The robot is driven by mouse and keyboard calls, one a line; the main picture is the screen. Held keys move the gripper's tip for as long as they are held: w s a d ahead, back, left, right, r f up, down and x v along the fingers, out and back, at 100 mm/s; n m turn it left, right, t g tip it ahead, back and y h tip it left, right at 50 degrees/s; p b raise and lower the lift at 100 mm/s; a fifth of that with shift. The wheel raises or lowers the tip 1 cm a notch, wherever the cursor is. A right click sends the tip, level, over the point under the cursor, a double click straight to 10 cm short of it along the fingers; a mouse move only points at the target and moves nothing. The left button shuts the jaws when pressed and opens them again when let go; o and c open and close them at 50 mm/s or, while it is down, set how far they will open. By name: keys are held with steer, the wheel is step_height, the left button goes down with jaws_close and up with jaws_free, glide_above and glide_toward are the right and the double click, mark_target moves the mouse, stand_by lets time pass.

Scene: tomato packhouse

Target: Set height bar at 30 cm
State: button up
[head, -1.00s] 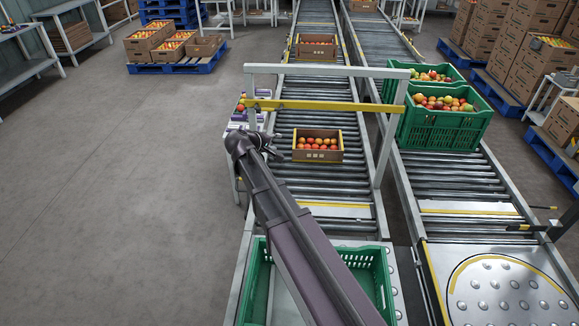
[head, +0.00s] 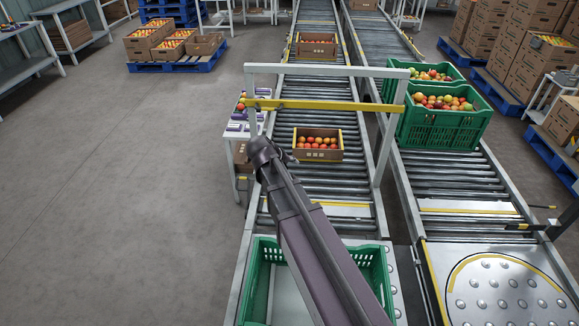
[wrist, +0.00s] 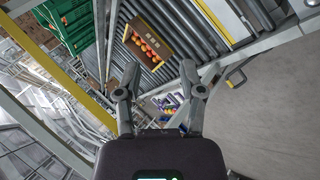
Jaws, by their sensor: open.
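The yellow height bar (head: 330,106) lies across the pale grey gantry frame (head: 325,71), level, above the left roller conveyor and below the frame's top beam. In the wrist view, a long yellow bar (wrist: 62,85) slants through the left side, apart from my fingers; I take it to be the same bar. My gripper (wrist: 159,84) is open with nothing between its fingers. In the head view my arm hides the fingers, near the frame's left post. I cannot read any height scale.
A cardboard box of tomatoes (head: 318,156) sits on the rollers close to the frame. Green crates of tomatoes (head: 437,132) stand on the right conveyor. An empty green crate (head: 256,285) is in front. The floor at the left is clear.

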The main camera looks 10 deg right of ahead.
stand_by(0.3)
steer(key=n+t+h+b, duration=0.3)
steer(key=n+t+h, duration=0.1)
steer(key=n+t, duration=0.35)
glide_toward(268, 109)
steer(key=v, duration=0.3)
steer(key=shift+s+m, duration=0.2)
steer(key=shift+m, duration=0.05)
steer(key=shift+w+f, duration=0.1)
steer(key=b+x, duration=0.2)
steer(key=x, duration=1.1)
steer(key=shift+w+f, duration=0.1)
steer(key=shift+w, duration=0.25)
jaws_close()
